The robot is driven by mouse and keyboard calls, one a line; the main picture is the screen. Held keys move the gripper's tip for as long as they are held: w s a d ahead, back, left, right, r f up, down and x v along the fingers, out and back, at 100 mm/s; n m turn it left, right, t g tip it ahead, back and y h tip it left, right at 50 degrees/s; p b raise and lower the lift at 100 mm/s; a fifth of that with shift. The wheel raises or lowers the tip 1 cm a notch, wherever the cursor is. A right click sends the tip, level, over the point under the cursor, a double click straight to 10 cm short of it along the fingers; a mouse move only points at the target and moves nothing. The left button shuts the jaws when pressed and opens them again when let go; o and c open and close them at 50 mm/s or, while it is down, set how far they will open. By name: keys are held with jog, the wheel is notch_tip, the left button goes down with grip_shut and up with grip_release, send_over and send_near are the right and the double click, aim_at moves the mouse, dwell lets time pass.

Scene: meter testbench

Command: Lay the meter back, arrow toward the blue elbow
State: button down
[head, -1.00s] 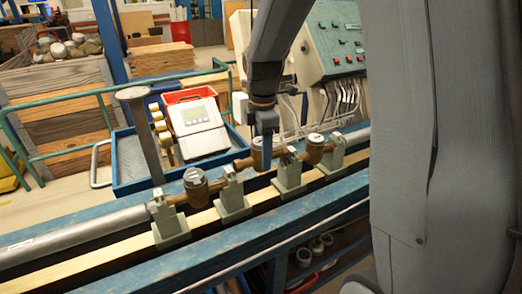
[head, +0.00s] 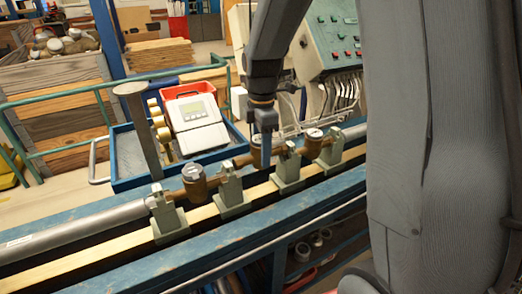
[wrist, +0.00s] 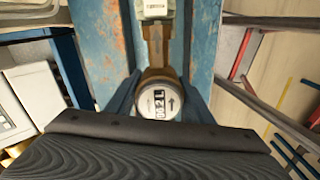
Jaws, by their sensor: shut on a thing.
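My gripper (head: 265,150) points down over the pipe line, between two grey-green clamps. In the wrist view its blue fingers (wrist: 158,108) stand on either side of a brass meter (wrist: 155,76) with a round white dial, and are shut on it. No blue elbow can be made out.
Other brass meters sit in the line at left (head: 195,182) and right (head: 313,137). Clamps (head: 231,192) hold the line above a blue bench beam (head: 300,207). Behind are a blue tray (head: 130,180) with a white display box (head: 195,125), a grey post (head: 142,130) and a control panel (head: 345,40).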

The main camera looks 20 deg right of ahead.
jog(key=shift+f, duration=0.2)
dwell(0.5)
jog(key=shift+f+b, duration=0.45)
jog(key=shift+f, duration=0.85)
jog(key=shift+f, duration=0.35)
dwell(0.3)
jog(key=c, duration=0.8)
grip_release()
jog(key=shift+r+p, duration=3.75)
jog(key=shift+r, duration=1)
